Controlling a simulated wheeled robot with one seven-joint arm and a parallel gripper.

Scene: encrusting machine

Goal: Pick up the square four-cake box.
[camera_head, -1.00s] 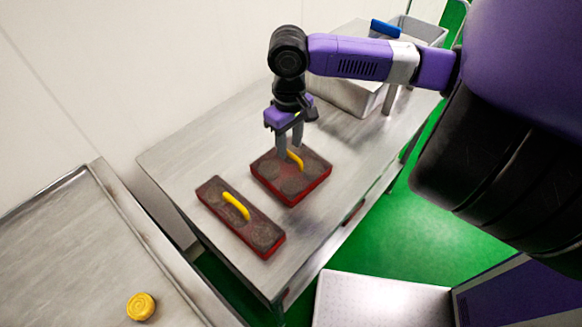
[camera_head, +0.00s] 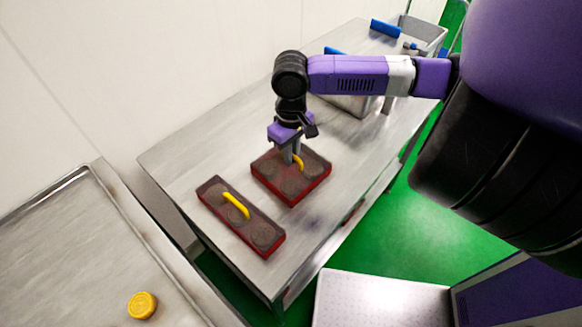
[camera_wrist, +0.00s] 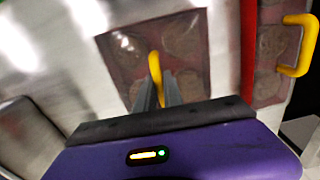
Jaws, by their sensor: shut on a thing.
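The square four-cake box (camera_head: 312,184) is red with a dark top of round cake shapes and a yellow handle (camera_head: 299,162). It sits on the steel table. My gripper (camera_head: 291,160) points down over the middle of the box, shut on the yellow handle. In the wrist view the box (camera_wrist: 190,58) lies ahead, with the handle (camera_wrist: 155,70) between the fingers of my gripper (camera_wrist: 158,92). The fingers hide part of the handle. The box appears to rest on the table.
A long narrow red box (camera_head: 222,217) with a yellow handle lies close to the left on the same table (camera_head: 180,160). A yellow cake (camera_head: 142,305) lies on the metal tray at lower left.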

